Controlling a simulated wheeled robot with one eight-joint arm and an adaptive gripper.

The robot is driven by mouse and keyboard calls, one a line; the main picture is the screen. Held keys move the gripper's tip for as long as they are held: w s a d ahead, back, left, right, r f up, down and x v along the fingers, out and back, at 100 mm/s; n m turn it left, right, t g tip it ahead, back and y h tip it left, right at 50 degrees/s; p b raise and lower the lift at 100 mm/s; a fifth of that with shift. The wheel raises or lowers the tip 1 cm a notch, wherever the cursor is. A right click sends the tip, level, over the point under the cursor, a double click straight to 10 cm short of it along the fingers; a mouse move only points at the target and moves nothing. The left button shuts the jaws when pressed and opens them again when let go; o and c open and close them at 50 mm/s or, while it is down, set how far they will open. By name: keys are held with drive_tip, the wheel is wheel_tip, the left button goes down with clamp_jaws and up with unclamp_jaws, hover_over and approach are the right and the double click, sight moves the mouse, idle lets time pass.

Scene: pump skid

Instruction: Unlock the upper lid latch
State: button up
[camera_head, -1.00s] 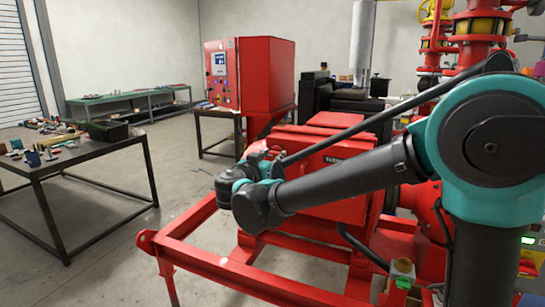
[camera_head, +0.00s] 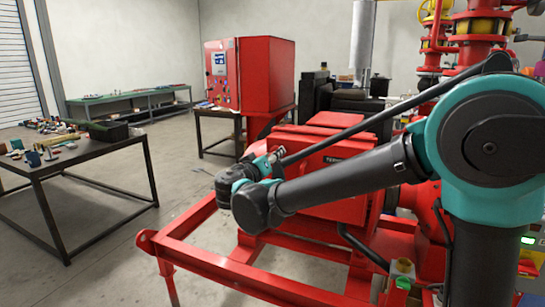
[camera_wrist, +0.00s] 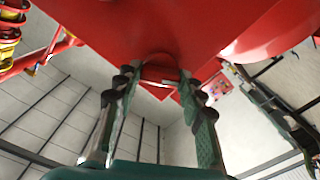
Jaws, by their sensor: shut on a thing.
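The red box with the lettered label (camera_head: 338,160) stands on the red skid in the head view, behind my arm. My gripper (camera_wrist: 160,80) is at the box, with its two dark, ridged fingers to either side of a small red tab, the upper lid latch (camera_wrist: 160,73). The fingers are shut on this latch, which sits under the large red surface at the top of the wrist view. In the head view my gripper (camera_head: 274,157) is small and at the left side of the box. The latch is hidden there.
A red skid frame (camera_head: 225,265) runs below my arm. A red control cabinet (camera_head: 262,72) stands behind the box. A dark table (camera_head: 90,155) with several small items is at the left. The floor between table and skid is mostly clear.

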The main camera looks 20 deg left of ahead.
drive_tip(key=n, duration=1.1)
drive_tip(key=shift+a+n, duration=0.1)
drive_tip(key=shift+n, duration=0.2)
idle(0.3)
drive_tip(key=o, duration=1.2)
drive_tip(key=shift+c, duration=0.2)
drive_tip(key=s, duration=1.2)
drive_tip(key=shift+a, duration=0.45)
drive_tip(key=shift+f, duration=0.1)
